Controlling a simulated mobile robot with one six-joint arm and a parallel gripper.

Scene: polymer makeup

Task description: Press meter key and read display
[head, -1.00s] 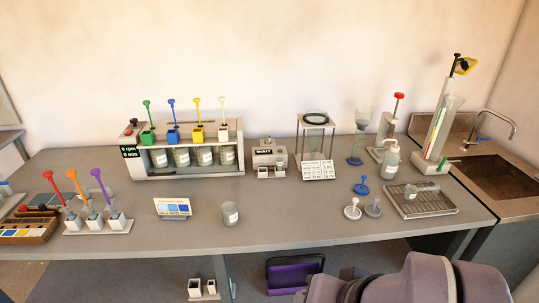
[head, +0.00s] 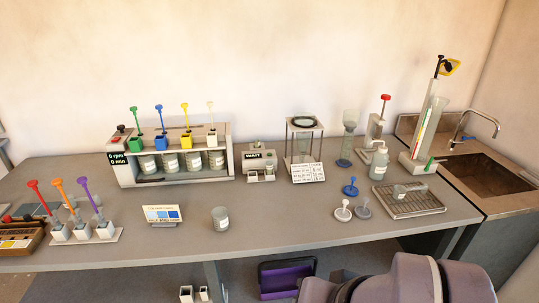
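The meter (head: 260,166) is a small grey box at the back middle of the bench, right of the jar-testing rack. Its dark display on top appears to read WAIT. Small pale parts show on its front, but I cannot tell which of them is the key. My gripper is not in view; only purple-grey links of my arm show at the bottom right, well in front of the bench.
The stirrer rack (head: 174,165) with several jars stands left of the meter. A stand with a white card (head: 308,173) is close on its right. A labelled jar (head: 221,218) and a colour card (head: 162,215) stand near the front edge. The sink (head: 490,174) is at right.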

